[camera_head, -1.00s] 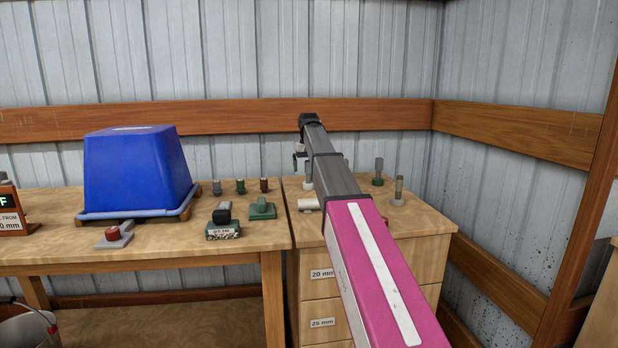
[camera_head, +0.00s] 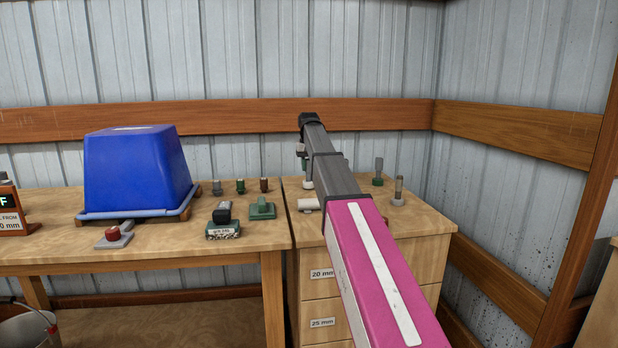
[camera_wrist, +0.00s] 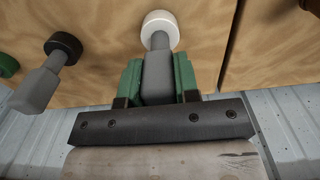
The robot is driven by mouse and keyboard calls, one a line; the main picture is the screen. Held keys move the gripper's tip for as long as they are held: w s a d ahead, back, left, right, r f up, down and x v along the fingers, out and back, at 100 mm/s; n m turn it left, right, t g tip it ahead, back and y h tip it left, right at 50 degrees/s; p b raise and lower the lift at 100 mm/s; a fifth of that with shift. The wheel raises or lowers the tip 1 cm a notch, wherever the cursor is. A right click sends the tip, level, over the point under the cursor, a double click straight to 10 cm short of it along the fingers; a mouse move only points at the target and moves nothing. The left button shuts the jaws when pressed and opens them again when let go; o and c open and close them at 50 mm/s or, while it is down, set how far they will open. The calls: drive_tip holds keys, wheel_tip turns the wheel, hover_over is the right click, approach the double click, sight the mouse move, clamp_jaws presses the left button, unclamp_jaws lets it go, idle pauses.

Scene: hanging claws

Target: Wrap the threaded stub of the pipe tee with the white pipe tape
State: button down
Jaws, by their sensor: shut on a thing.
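My gripper (camera_wrist: 158,62) has its green fingers closed on the grey handle of a tool (camera_wrist: 158,88). This tool has a narrow grey neck and a round white end (camera_wrist: 160,22), which appears at or close to the wooden cabinet top. In the head view my gripper (camera_head: 303,160) is at the cabinet's back left, partly hidden by my arm. The white end shows just below it (camera_head: 308,184). I cannot tell surely whether this white end is the pipe tape. I cannot clearly identify the pipe tee or its threaded stub.
The left bench holds a blue bin (camera_head: 138,170), a green block (camera_head: 262,210) and a red-knobbed piece (camera_head: 113,234).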

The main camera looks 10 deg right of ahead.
drive_tip(key=shift+r, duration=3.15)
